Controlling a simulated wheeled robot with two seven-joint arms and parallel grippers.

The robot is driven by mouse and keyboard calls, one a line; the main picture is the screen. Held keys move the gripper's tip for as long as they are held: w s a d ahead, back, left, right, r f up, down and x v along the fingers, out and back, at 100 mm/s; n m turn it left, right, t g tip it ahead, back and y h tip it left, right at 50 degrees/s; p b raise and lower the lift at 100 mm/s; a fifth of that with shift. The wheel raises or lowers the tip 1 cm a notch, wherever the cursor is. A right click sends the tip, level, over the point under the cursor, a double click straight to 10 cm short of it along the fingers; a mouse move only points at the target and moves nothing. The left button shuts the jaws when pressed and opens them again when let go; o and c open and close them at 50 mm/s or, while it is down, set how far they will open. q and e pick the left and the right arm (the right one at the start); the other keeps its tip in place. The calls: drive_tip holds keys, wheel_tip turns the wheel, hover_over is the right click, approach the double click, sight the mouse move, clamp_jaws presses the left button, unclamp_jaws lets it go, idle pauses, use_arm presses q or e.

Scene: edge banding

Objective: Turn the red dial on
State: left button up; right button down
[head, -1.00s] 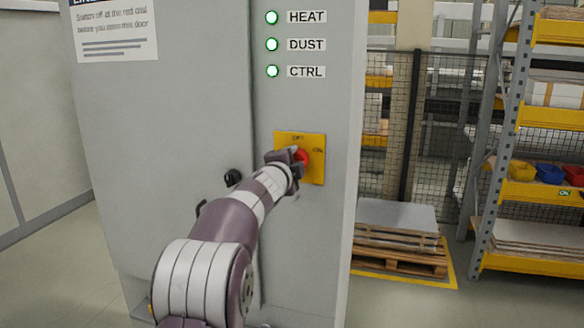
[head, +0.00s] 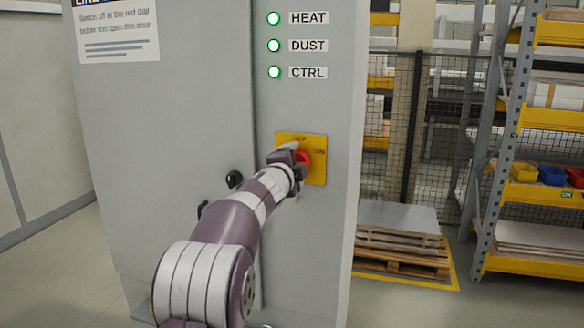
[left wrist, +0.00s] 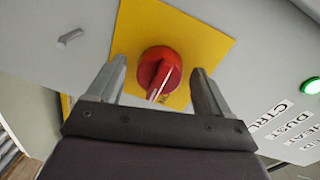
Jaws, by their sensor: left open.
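The red dial (head: 304,159) sits on a yellow plate (head: 316,174) on the grey cabinet front, with an OFF mark at the top and ON at the right. My left gripper (head: 298,156) is at the dial and partly covers it. In the left wrist view the red dial (left wrist: 158,70) stands between my two open fingers, with gaps on both sides. Its white pointer line points down in that view, toward a partly hidden dark mark on the yellow plate (left wrist: 192,45). I cannot tell which mark it is. My right gripper is not in view.
Green lamps (head: 274,45) labelled HEAT, DUST and CTRL are lit above the plate. A black knob (head: 234,179) is on the cabinet door at the left. A pallet (head: 400,250) and shelving (head: 545,190) stand to the right behind the cabinet.

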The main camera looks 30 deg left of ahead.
use_arm(q)
drive_tip(key=f+b+v, duration=0.1)
drive_tip(key=v, duration=1.1)
drive_tip(key=shift+s+r+b, duration=0.3)
drive_tip(key=shift+r+b, duration=0.05)
drive_tip(key=shift+r, duration=0.15)
